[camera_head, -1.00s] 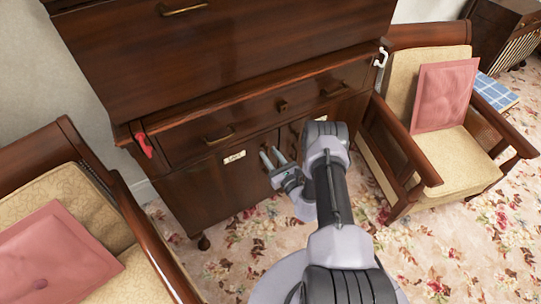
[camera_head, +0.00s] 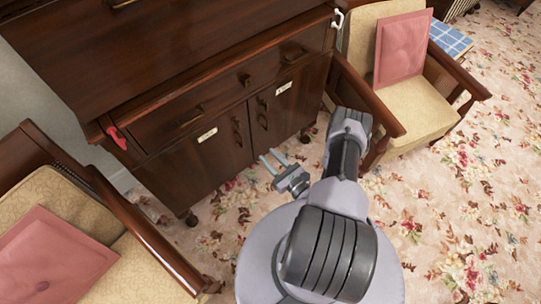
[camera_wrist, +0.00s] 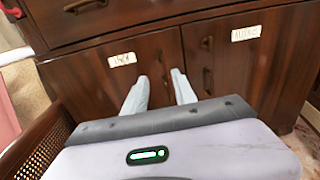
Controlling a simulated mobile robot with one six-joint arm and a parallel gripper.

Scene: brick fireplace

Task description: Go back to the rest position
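My gripper (camera_head: 271,160) is in front of the lower cabinet doors, its two pale fingers pointing at them. It also shows in the wrist view (camera_wrist: 159,88), where the fingers stand apart with nothing between them. The dark wooden cabinet (camera_head: 180,165) has two lower doors with white labels and metal handles. Both doors and the drawer (camera_head: 230,98) above them look shut. A gap seems to lie between my fingertips and the doors, but its size is hard to tell.
Wooden armchairs with pink cushions stand left (camera_head: 60,255) and right (camera_head: 415,75) of the cabinet. A red object (camera_head: 117,138) and a white hook-like object (camera_head: 338,18) are at the cabinet's corners. Flowered carpet (camera_head: 460,215) is open at the right.

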